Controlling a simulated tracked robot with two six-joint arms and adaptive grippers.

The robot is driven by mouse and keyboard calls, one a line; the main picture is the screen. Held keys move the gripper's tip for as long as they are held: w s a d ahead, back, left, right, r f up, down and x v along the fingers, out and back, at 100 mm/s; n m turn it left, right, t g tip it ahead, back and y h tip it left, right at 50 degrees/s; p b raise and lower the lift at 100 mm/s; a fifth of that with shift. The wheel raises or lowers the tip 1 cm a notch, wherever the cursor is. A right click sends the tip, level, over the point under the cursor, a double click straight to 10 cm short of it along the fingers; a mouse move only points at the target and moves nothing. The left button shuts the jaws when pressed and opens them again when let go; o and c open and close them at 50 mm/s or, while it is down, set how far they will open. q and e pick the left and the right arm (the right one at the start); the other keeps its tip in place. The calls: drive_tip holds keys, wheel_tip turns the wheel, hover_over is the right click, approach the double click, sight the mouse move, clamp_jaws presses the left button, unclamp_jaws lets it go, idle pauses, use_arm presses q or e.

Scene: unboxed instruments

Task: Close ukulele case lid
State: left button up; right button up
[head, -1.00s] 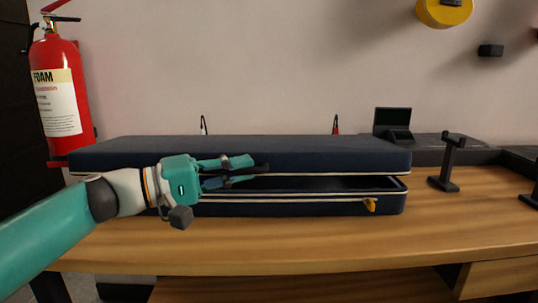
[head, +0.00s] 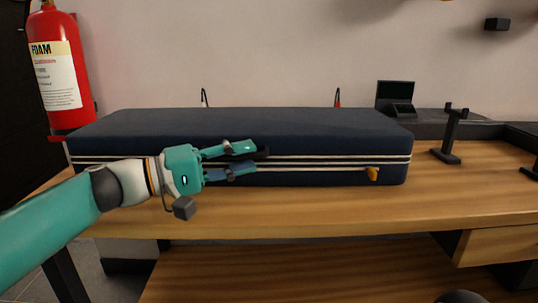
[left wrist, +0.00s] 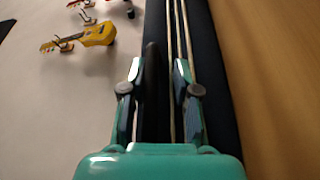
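The dark navy ukulele case (head: 330,170) lies on the wooden table, its long front side facing me. Its lid (head: 250,123) looks down on the base; the two cream trim lines run close together and I see no gap. My left gripper (head: 257,157) is at the front face, fingers spread above and below the seam. In the left wrist view, the gripper (left wrist: 160,68) is open, with the trim lines and a dark piece, perhaps the handle, showing between the fingers. My right gripper is out of view.
A red fire extinguisher (head: 58,75) is at the left. A black stand (head: 452,135) and a dark box-like device (head: 396,98) are at the right. The table front (head: 330,215) is clear. A yellow ukulele (left wrist: 95,35) hangs on the wall.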

use_arm(q)
drive_tip(key=shift+f, duration=0.1)
drive_tip(key=shift+a, duration=0.1)
drive_tip(key=v, duration=1.2)
